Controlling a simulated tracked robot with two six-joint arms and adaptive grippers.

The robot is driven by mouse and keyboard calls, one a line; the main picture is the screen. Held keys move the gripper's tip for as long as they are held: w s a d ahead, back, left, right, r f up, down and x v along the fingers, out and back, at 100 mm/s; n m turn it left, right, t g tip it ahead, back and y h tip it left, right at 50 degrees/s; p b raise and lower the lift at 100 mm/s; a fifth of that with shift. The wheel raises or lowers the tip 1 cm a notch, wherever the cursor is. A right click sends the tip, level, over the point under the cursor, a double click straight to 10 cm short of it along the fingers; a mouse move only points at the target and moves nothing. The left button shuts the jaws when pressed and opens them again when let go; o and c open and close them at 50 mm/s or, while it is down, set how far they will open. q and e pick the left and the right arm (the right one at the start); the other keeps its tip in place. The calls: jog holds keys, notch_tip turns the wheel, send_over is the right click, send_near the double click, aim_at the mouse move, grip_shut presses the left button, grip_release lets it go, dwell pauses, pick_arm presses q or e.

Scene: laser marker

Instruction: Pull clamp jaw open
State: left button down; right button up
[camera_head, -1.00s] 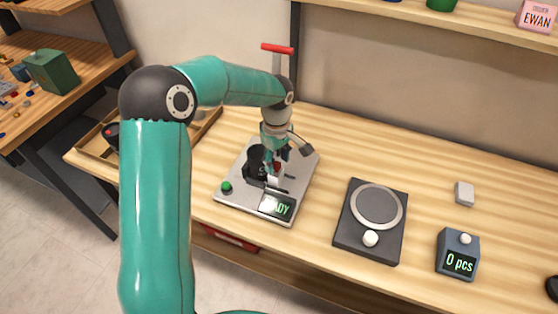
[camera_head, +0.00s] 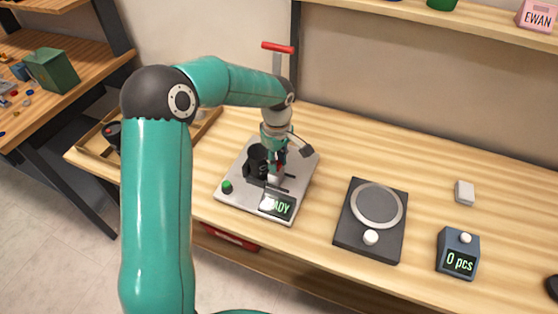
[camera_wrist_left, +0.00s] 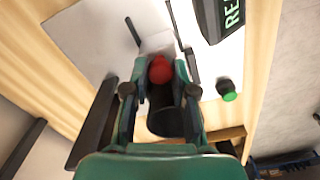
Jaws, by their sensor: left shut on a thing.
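The laser marker's pale base plate (camera_head: 236,198) stands on the bench in the head view, with a green button (camera_head: 227,187) and a lit display (camera_head: 283,208). A dark cup-like part (camera_head: 257,160) sits on the plate. My left gripper (camera_head: 279,163) reaches down over the plate from above, beside that dark part. In the left wrist view a red ball knob (camera_wrist_left: 160,70) lies between the fingertips of my left gripper (camera_wrist_left: 159,82), which is shut on it. The clamp jaw under the knob is mostly hidden. My right gripper is not in view.
A red-handled lever (camera_head: 277,48) rises behind the marker. To the right are a dark unit with a round plate (camera_head: 375,207), a small counter (camera_head: 458,254) and a white block (camera_head: 464,193). A wooden tray (camera_head: 205,124) is at left. The right rear bench is clear.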

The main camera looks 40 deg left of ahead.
pick_arm(q)
jog(key=shift+w+d+f+b, duration=0.15)
jog(key=shift+w+d+b, duration=0.2)
jog(key=shift+d, duration=0.25)
jog(key=shift+d+r, duration=0.25)
jog(key=shift+d, duration=0.1)
jog(key=c, duration=0.9)
grip_release()
jog(key=shift+c, duration=0.2)
jog(key=shift+f, duration=0.1)
notch_tip(320, 180, up, 12)
